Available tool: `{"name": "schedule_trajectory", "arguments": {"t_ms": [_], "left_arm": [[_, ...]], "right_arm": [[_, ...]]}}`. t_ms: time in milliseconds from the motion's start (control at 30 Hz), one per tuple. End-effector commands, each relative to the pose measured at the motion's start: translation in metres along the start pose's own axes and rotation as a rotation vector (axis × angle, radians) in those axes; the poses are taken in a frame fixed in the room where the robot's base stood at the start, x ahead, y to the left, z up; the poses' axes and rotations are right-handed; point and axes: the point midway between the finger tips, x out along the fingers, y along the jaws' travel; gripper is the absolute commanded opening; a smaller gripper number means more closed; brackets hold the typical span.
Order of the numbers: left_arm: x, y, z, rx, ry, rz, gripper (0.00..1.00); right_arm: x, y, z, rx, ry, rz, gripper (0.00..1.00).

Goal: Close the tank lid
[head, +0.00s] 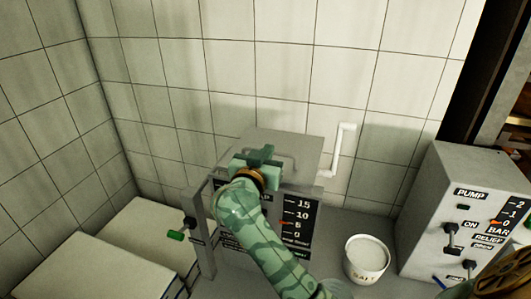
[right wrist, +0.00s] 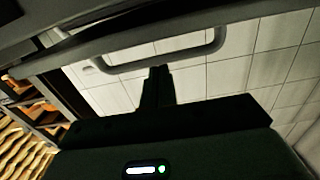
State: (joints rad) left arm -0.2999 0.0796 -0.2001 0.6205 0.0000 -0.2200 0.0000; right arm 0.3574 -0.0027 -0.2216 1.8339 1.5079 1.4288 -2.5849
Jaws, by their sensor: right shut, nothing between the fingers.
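The tank (head: 303,222) is a grey box with a black scale marked 15 to 0 on its front. Its flat grey lid (head: 298,143) shows at the top, with a thin grey handle behind my gripper; I cannot tell whether it is fully down. My right gripper (head: 258,157) is shut and empty, in front of the lid. In the right wrist view, the fingers (right wrist: 157,85) are together just short of a grey bar handle (right wrist: 165,58); contact is unclear. My left gripper is out of view.
A white pipe (head: 342,152) stands at the tiled wall. A salt tub (head: 367,260) sits right of the tank, and a grey pump box (head: 450,215) with levers stands farther right. Pale blocks (head: 150,240) lie left. A green-tipped lever (head: 178,235) projects at the tank's left.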

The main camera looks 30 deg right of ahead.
Motion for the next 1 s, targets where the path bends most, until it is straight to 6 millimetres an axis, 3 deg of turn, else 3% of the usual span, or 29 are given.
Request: {"name": "schedule_trajectory", "arguments": {"t_ms": [33, 100, 533, 1000], "left_arm": [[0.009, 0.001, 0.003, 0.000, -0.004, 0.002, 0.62], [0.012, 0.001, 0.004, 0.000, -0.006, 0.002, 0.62], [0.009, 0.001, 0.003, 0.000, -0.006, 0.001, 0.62], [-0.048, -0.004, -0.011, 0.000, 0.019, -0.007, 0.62]], "right_arm": [[0.002, 0.000, 0.013, -0.010, 0.034, -0.001, 0.00], [0.002, 0.000, 0.016, -0.007, 0.075, -0.006, 0.00], [0.001, -0.001, 0.012, -0.002, 0.096, -0.009, 0.00], [-0.003, -0.005, -0.028, -0.001, 0.097, -0.008, 0.00]]}}
